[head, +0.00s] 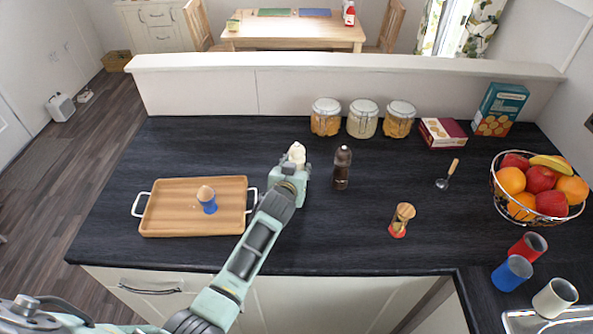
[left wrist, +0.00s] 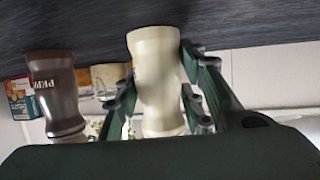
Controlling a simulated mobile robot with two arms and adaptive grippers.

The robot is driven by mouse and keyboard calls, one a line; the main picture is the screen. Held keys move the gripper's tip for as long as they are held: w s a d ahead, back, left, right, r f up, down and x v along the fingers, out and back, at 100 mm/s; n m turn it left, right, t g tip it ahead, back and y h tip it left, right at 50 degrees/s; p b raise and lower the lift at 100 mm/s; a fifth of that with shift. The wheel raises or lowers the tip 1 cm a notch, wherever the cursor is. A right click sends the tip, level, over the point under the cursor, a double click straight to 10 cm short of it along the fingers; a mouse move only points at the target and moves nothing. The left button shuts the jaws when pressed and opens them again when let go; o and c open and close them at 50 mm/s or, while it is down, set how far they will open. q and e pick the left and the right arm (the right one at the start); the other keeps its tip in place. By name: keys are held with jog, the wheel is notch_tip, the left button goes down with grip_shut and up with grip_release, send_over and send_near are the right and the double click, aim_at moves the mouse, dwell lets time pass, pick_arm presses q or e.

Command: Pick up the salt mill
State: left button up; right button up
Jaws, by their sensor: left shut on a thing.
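The cream salt mill (head: 297,152) is upright on the dark counter's middle, with its lower part hidden behind my left gripper (head: 292,170) in the head view. The left wrist view, which is upside down, shows the salt mill (left wrist: 158,75) between the green fingers of my left gripper (left wrist: 160,95). The fingers are shut on its body. I cannot tell whether its base touches the counter. My right gripper is not in view.
A dark brown pepper mill (head: 342,168) stands close to the right. A wooden tray (head: 170,220) with a blue egg cup (head: 207,203) lies to the left. Several jars, boxes and a fruit basket (head: 498,188) stand back and right. An hourglass-shaped timer (head: 402,217) is front right.

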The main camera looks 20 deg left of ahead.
aim_at(297, 143)
pick_arm(q)
grip_shut()
jog(key=shift+r, duration=0.1)
notch_tip(297, 143, up, 10)
jog(key=shift+f+b, duration=0.1)
jog(key=shift+b, duration=0.7)
